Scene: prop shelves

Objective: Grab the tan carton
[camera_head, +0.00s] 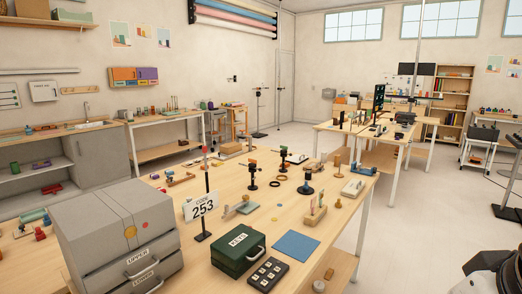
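A small tan, box-like thing (231,148) lies near the far left edge of the near wooden table. It is too small in the view to be sure that it is the tan carton. My gripper's fingers do not show. Only a black and white part, which looks like my arm, shows at the bottom right corner, well away from the tan thing.
The near wooden table (255,195) holds a grey two-drawer cabinet (115,225), a green case (238,248), a "253" sign (201,207), a blue mat (296,246) and several small stands. Clear floor (410,215) lies to the right.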

